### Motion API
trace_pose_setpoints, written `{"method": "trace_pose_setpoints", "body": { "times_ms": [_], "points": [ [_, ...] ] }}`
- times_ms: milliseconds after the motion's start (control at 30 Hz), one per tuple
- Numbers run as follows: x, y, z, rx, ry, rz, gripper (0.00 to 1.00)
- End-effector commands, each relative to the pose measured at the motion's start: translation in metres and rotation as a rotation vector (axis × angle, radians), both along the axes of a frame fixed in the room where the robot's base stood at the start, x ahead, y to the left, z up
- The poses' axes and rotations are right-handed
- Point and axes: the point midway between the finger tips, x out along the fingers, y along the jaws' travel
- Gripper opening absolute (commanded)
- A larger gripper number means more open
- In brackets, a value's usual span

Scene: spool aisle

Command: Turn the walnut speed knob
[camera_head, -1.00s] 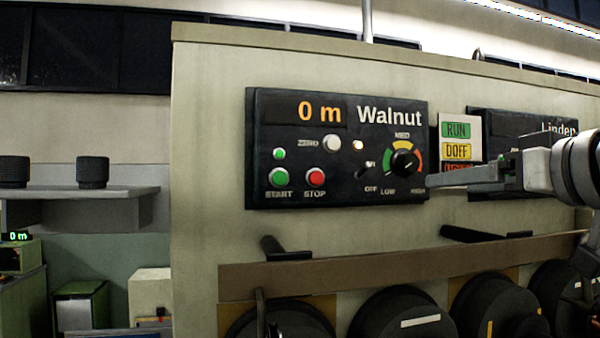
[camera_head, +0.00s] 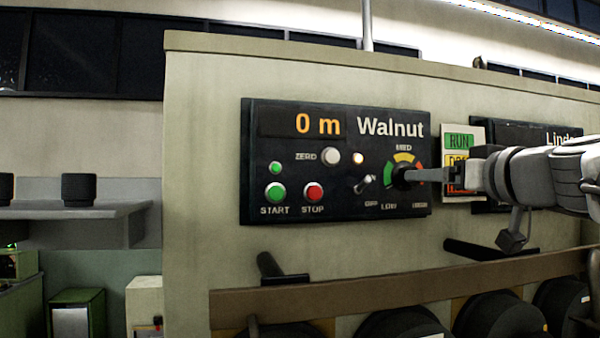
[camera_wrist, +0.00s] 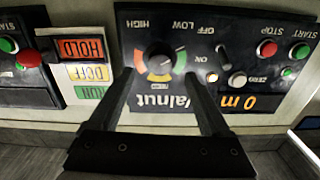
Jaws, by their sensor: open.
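The Walnut control panel (camera_head: 285,190) is black, with a "0 m" display, and is mounted on the beige wall. Its dark round speed knob (camera_head: 400,178) sits on a green, yellow and red dial marked LOW, MED and HIGH. My gripper (camera_head: 420,175) reaches in from the right and partly covers the knob. In the wrist view, where the panel appears upside down, the open gripper (camera_wrist: 160,76) has one finger on each side of the knob (camera_wrist: 161,57). The knob lies around the level of the fingertips, and I cannot tell whether they touch it.
A toggle switch (camera_head: 364,184) sits just left of the dial. Green START (camera_head: 275,192), red STOP (camera_head: 314,192) and white ZERO (camera_head: 331,156) buttons are farther left. A status card (camera_head: 458,140) and the Linden panel (camera_head: 530,133) are to the right. Dark pegs and a brown rail (camera_head: 300,297) stick out below.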

Motion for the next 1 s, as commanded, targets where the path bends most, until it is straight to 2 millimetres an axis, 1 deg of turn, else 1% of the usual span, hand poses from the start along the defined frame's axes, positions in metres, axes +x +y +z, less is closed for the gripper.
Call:
{"method": "trace_pose_setpoints", "body": {
  "times_ms": [33, 100, 200, 300, 433, 667, 700, 767, 800, 867, 1000],
  "points": [
    [0.011, 0.003, 0.002, -0.002, 0.003, 0.002, 0.81],
    [0.023, 0.005, 0.001, -0.001, 0.003, 0.002, 0.81],
    [0.036, 0.007, 0.002, -0.001, 0.001, 0.001, 0.81],
    [0.045, 0.009, 0.001, 0.000, 0.001, 0.001, 0.81],
    [0.050, 0.010, 0.000, -0.001, 0.000, 0.000, 0.81],
    [0.050, 0.010, 0.000, -0.001, 0.000, 0.000, 0.81],
    [0.050, 0.010, 0.000, -0.001, 0.000, 0.000, 0.78],
    [0.050, 0.010, 0.000, -0.001, 0.000, 0.000, 0.67],
    [0.050, 0.010, 0.000, -0.001, 0.000, 0.000, 0.60],
    [0.050, 0.010, 0.000, -0.001, 0.000, 0.000, 0.49],
    [0.050, 0.010, 0.000, -0.001, 0.000, 0.000, 0.24]
  ]
}}
